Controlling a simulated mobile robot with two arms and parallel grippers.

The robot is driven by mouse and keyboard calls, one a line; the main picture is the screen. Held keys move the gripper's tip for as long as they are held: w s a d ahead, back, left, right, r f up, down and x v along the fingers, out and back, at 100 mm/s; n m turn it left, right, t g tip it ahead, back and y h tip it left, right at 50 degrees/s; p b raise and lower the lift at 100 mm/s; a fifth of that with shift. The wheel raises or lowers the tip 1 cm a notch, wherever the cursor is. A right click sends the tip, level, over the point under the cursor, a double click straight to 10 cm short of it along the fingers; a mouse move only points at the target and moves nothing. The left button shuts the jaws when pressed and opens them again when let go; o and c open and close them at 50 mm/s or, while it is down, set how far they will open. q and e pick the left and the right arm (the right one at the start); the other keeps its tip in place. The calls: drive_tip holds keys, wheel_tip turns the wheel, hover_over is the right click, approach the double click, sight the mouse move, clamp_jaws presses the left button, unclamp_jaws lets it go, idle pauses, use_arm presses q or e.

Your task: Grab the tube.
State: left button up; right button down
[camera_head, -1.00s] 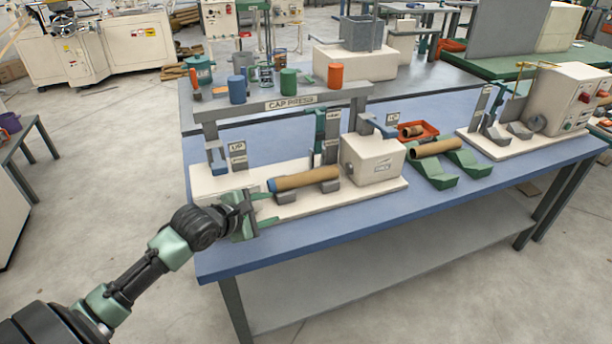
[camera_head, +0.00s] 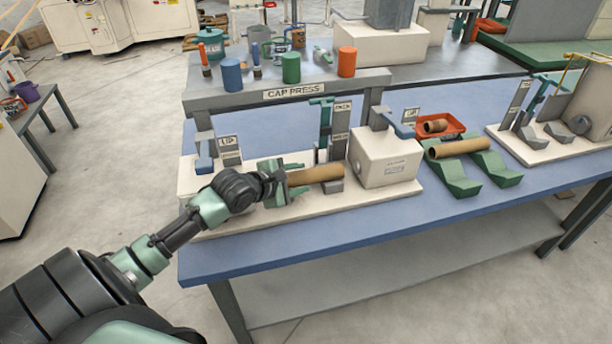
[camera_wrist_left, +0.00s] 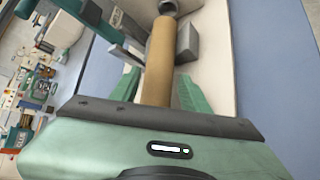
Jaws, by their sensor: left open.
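A brown cardboard tube (camera_head: 318,174) lies level on grey supports on the cream base of the cap press (camera_head: 370,205). In the left wrist view the tube (camera_wrist_left: 159,62) runs up between my two green fingers. My left gripper (camera_head: 296,178) is open, with one finger on each side of the tube; its fingertips also show in the left wrist view (camera_wrist_left: 158,85). I cannot tell whether the fingers touch it. My gripper hides the tube's left end. A second brown tube (camera_head: 460,147) rests on green cradles (camera_head: 455,177) to the right. My right gripper is not in view.
The press's cream box (camera_head: 384,158) stands at the tube's right end. Grey and green uprights (camera_head: 325,135) stand behind the tube. An orange tray (camera_head: 447,124) holds a short tube piece. The blue table's front strip (camera_head: 320,247) is clear.

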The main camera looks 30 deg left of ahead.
sight(307, 177)
use_arm(q)
drive_tip(key=x, duration=0.5)
clamp_jaws()
